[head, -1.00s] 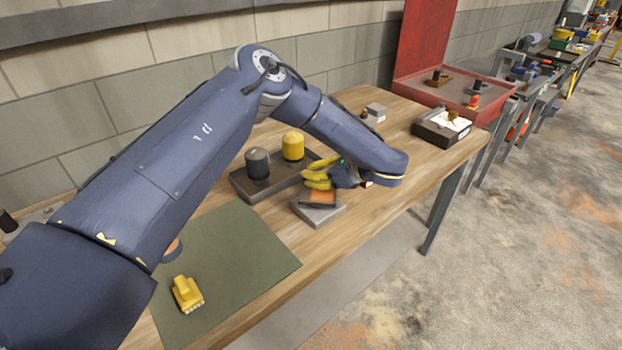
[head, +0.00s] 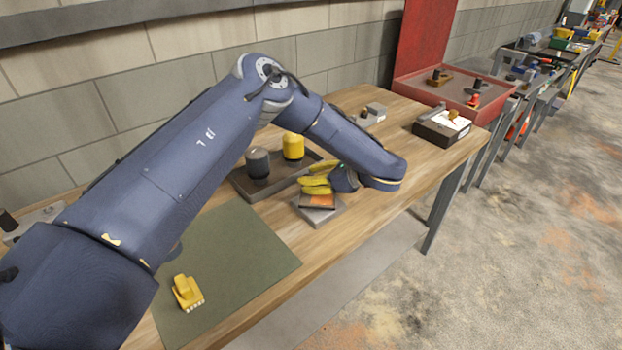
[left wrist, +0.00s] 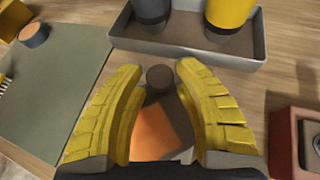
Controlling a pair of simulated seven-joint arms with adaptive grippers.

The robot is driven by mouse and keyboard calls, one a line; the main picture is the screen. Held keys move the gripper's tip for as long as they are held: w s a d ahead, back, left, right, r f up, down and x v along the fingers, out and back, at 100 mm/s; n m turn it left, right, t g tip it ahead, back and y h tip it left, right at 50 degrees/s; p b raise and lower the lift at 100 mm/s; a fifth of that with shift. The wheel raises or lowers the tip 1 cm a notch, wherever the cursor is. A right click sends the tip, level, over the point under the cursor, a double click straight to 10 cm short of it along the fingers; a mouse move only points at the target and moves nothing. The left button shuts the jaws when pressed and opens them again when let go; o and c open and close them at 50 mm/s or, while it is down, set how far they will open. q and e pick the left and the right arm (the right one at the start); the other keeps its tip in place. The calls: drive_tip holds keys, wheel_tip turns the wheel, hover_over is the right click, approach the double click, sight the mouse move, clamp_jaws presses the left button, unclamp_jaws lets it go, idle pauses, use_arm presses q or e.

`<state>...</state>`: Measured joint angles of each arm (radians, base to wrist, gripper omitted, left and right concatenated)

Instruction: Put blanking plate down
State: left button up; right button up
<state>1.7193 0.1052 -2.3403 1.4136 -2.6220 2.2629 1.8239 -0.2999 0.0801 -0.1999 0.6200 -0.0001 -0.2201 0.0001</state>
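The blanking plate, seemingly the orange and dark plate (head: 318,201), appears to lie on a light grey block (head: 322,217) near the table's front edge. In the left wrist view its orange face (left wrist: 158,135) shows between the fingers, with a dark round knob (left wrist: 161,77) near the fingertips. My left gripper (head: 304,185) is over the plate, its yellow fingers apart on either side of the knob with narrow gaps visible. It also shows in the left wrist view (left wrist: 160,72). The fingers hide part of the plate. My right gripper is out of view.
A dark tray (head: 247,193) behind the block holds a grey cylinder (head: 257,163) and a yellow cylinder (head: 293,146). A green mat (head: 235,255) with a yellow part (head: 187,293) lies front left. A reddish box (left wrist: 283,140) is close right of the gripper.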

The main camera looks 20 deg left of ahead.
use_arm(q)
drive_tip(key=shift+r, duration=0.1)
drive_tip(key=shift+r, duration=0.2)
drive_tip(key=v, duration=1.2)
drive_tip(key=shift+f, duration=0.15)
